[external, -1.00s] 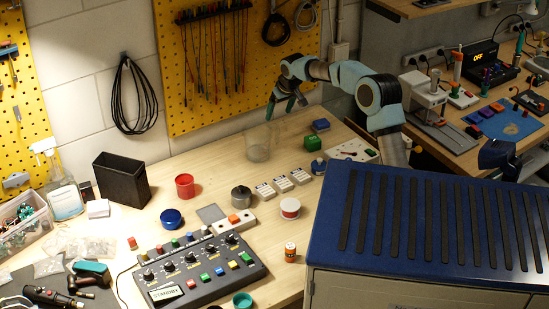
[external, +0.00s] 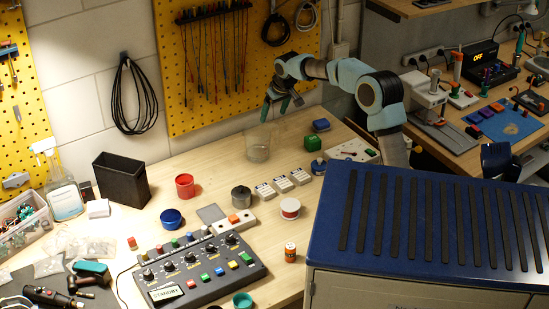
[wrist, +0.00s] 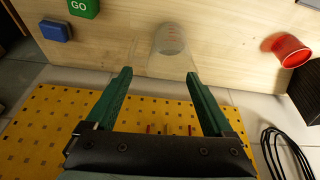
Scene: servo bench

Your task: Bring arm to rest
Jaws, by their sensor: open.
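My gripper (external: 281,104) hangs in the air above the back of the wooden bench, near the yellow pegboard. In the wrist view my gripper (wrist: 160,78) shows its two green fingers wide apart with nothing between them. A clear beaker (external: 258,146) stands on the bench below and a little left of my gripper. It also shows in the wrist view (wrist: 170,42), beyond the fingertips and apart from them. My arm (external: 350,75) reaches left from behind the blue cabinet top, its upper links roughly level.
A green GO block (external: 313,143), a blue block (external: 321,125) and a red cup (external: 185,186) stand on the bench. A black bin (external: 122,180) is farther left. The pegboard (external: 240,60) with hanging cables is close behind my gripper. A control box (external: 200,268) sits in front.

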